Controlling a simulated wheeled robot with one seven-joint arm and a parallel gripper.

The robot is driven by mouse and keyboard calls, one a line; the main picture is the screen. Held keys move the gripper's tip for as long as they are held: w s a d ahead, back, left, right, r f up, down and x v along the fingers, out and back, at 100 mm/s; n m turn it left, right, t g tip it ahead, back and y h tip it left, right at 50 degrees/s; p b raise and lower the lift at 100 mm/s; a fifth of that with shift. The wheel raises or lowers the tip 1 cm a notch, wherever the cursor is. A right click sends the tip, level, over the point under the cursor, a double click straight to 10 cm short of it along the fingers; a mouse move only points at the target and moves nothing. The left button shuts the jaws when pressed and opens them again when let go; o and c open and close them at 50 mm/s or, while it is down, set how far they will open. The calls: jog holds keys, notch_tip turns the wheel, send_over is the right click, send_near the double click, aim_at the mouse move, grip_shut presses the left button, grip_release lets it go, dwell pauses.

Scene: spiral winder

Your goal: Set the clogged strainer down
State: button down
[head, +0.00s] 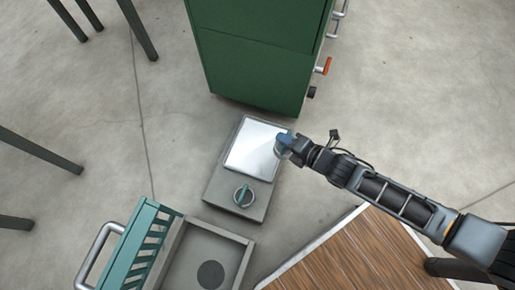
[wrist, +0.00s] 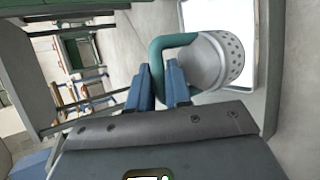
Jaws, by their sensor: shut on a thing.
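The strainer (wrist: 212,62) is a grey metal cylinder with small holes around its end and a teal looped handle (wrist: 160,50). In the wrist view my gripper (wrist: 162,78) is shut on the handle, with its two blue fingers at the loop. In the head view my gripper (head: 285,140) is over the right edge of a bright plate (head: 255,148) on a grey box. The strainer is mostly hidden under it there. I cannot tell whether the strainer touches the plate, whose white surface shows behind it in the wrist view (wrist: 248,20).
The grey box has a teal knob (head: 243,195) at its front. A tall green cabinet (head: 255,50) stands behind it. A grey tray (head: 212,252) with a teal rack (head: 147,245) is at lower left. A wooden-topped table (head: 350,258) is at lower right.

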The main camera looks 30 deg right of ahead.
jog(key=shift+d+f+b, duration=0.25)
jog(key=shift+f+b, duration=0.2)
jog(key=shift+f, duration=0.55)
jog(key=shift+w+a+f+b, duration=1.25)
jog(key=shift+a+f, duration=0.3)
jog(key=shift+f, duration=0.25)
jog(key=shift+w+a+f+b, duration=1.05)
jog(key=shift+a+f+b, duration=0.4)
jog(key=shift+f, duration=0.35)
jog(key=shift+w+a+f+b, duration=1.2)
jog(key=shift+a+f, duration=0.4)
jog(key=shift+f, duration=0.2)
jog(key=shift+f, duration=0.1)
jog(key=c, duration=1.1)
grip_release()
jog(key=shift+o, duration=0.2)
jog(key=shift+s+r, duration=0.2)
jog(key=shift+r, duration=0.05)
jog(key=p+v, duration=0.5)
jog(key=v, duration=0.6)
jog(key=shift+s, duration=0.3)
